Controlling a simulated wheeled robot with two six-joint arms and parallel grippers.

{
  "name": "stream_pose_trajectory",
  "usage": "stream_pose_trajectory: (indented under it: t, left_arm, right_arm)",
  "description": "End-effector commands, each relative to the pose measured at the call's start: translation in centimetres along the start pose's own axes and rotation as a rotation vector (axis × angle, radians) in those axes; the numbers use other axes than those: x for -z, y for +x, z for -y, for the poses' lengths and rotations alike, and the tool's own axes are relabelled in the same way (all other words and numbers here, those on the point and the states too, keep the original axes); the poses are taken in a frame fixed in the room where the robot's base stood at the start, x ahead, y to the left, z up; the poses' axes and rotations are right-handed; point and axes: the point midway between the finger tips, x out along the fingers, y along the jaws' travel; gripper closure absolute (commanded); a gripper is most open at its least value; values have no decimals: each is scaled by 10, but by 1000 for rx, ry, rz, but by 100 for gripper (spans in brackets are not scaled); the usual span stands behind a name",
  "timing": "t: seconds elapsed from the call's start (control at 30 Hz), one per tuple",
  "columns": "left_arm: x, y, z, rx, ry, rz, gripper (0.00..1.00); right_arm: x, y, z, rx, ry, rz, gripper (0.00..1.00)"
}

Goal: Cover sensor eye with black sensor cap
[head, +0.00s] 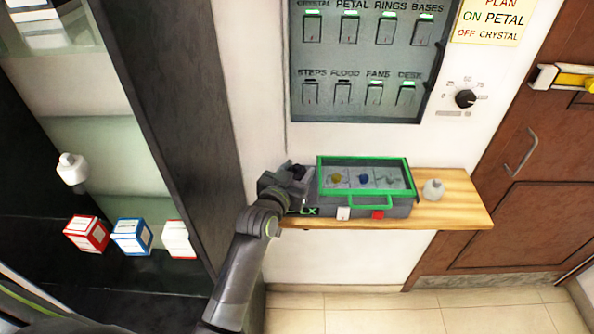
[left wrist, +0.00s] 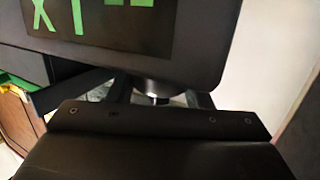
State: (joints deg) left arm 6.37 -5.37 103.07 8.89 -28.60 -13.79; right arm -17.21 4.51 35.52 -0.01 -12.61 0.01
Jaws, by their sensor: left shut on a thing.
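My left gripper (head: 292,180) is at the left end of the wooden shelf, beside a grey case. It is shut on a small dark thing that looks like the black sensor cap (head: 298,171). In the left wrist view, a dark round piece (left wrist: 154,88) shows between the two fingers, under the edge of a dark meter housing (left wrist: 215,40) with green display characters. Green letters of the meter (head: 308,211) also show just below the gripper in the head view. I cannot make out the sensor eye; the gripper and housing hide that area. My right gripper is out of view.
The grey case with a green-framed clear lid (head: 370,201) fills the middle of the wooden shelf (head: 465,205). A switch panel (head: 362,60) hangs above. A dark upright panel (head: 190,110) stands close on the left.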

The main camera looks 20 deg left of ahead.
Motion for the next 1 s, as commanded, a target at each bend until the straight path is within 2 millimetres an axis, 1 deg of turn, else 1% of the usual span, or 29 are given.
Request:
stream_pose_trajectory:
  t: [0.13,0.17,0.2,0.53,1.0]
  left_arm:
    - [-4,0,0,0,0,0,76]
    - [-3,0,0,0,0,0,50]
    - [-3,0,0,0,0,0,45]
    - [-2,-2,0,0,0,1,45]
    - [-2,-39,0,0,-1,1,45]
  right_arm:
    - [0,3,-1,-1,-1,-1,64]
    - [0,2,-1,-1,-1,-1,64]
    - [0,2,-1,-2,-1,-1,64]
    - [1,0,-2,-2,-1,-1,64]
    - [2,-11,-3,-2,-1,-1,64]
